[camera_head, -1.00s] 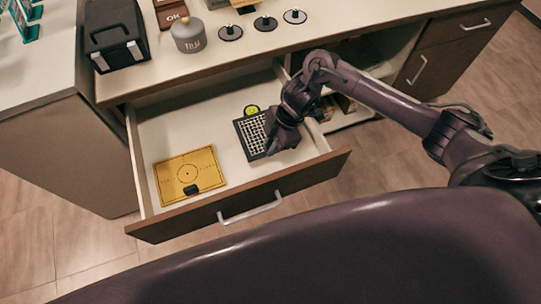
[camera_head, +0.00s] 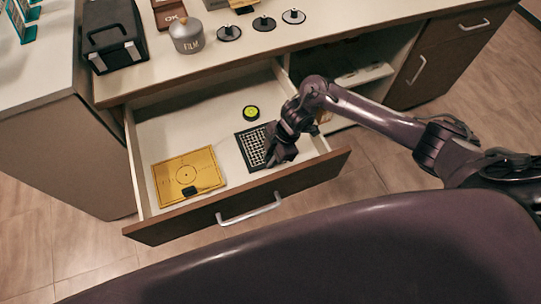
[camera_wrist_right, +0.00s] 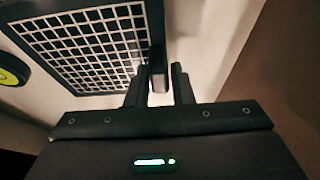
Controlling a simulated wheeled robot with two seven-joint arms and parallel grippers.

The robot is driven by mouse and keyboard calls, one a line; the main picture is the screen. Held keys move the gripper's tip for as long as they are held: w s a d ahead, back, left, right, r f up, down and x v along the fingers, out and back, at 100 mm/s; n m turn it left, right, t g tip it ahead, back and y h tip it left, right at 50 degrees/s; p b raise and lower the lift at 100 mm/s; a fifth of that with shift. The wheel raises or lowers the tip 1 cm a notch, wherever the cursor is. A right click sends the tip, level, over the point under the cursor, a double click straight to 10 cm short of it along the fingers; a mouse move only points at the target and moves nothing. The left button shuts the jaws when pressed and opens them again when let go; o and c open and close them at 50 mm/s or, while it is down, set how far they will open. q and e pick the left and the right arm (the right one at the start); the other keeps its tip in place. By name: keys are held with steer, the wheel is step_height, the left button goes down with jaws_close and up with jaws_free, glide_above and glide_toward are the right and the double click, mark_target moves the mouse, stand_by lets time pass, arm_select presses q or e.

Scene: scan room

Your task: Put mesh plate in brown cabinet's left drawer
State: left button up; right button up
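The mesh plate (camera_head: 252,147), a black-framed pale grid, lies in the right part of the open left drawer (camera_head: 215,130) of the brown cabinet. My right gripper (camera_head: 275,160) is low in the drawer at the plate's right edge. In the right wrist view the plate (camera_wrist_right: 85,45) fills the upper left, with a small dark tab at its edge. The fingers of the right gripper (camera_wrist_right: 160,85) are apart, with the tab close to the gap between them. The left gripper is not in view.
A yellow plate (camera_head: 187,172) with a black knob lies at the drawer's left. A yellow-green disc (camera_head: 251,112) lies behind the mesh plate. The counter holds a film canister (camera_head: 187,36), a black case (camera_head: 113,35) and small black-knobbed discs. An open shelf (camera_head: 365,75) is right of the drawer.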

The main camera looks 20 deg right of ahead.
steer(key=o, duration=0.3)
steer(key=shift+r, duration=0.1)
steer(key=v, duration=1.2)
steer(key=shift+p, duration=0.4)
